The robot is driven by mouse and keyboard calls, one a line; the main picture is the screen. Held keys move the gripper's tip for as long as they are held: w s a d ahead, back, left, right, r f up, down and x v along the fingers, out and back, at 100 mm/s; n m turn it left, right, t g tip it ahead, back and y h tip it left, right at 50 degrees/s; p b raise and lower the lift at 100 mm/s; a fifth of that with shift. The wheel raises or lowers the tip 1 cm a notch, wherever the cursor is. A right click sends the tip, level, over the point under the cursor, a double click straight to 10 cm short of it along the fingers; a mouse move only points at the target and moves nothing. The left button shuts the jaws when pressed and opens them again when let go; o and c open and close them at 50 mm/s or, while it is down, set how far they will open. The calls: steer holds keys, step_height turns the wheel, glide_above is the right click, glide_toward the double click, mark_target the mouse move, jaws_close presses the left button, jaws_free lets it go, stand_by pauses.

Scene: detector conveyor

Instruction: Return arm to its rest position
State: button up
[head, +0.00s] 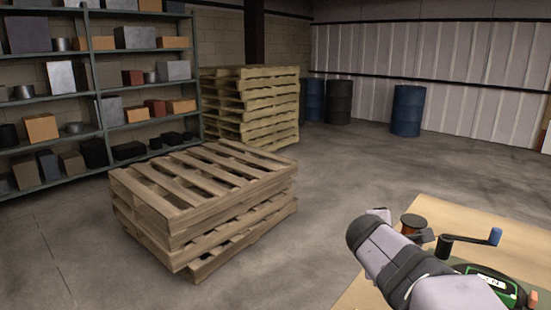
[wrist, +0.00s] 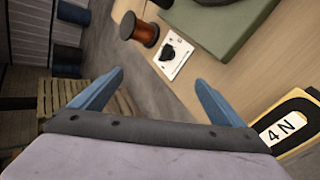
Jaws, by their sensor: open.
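My gripper (wrist: 158,92) shows in the wrist view with its two blue fingers spread wide apart and nothing between them. In the head view my arm reaches in from the bottom right, over the near edge of a wooden table (head: 520,222). The fingertips are hard to make out in the head view, where the arm's own links cover part of the table.
On the table are a copper-coloured spool (wrist: 146,33), a white card with a black knob (wrist: 172,56), a green box (wrist: 215,25) and a device labelled "4N" (wrist: 285,126). Stacked pallets (head: 205,200), shelves (head: 95,95) and drums (head: 407,110) stand beyond; the floor between is clear.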

steer(key=s+a+f+m+g+y+p, duration=0.1)
steer(key=s+a+f+m+g+y, duration=0.15)
steer(key=a, duration=0.65)
steer(key=s+a+f+m+g+y, duration=0.1)
steer(key=s+a+f+m, duration=0.15)
steer(key=a, duration=0.65)
steer(key=s+a+f+m+g+y+p, duration=0.1)
steer(key=s+a+f+m+g+y, duration=0.15)
steer(key=a, duration=0.65)
steer(key=s+d+f+m+g+b, duration=0.1)
steer(key=s+d+f+m+b, duration=0.25)
steer(key=s+d+f, duration=0.45)
steer(key=s+d+f+m+g+b, duration=0.1)
steer(key=s+d+f+m+b, duration=0.3)
steer(key=s+f, duration=0.8)
step_height(320, 180, up, 22)
steer(key=w+n+p, duration=0.1)
steer(key=w+p, duration=0.2)
steer(key=p, duration=2)
step_height(320, 180, down, 6)
steer(key=b, duration=0.6)
steer(key=shift+r, duration=0.1)
step_height(320, 180, down, 22)
steer(key=b, duration=2.1)
steer(key=shift+r+b, duration=0.25)
steer(key=shift+b, duration=0.05)
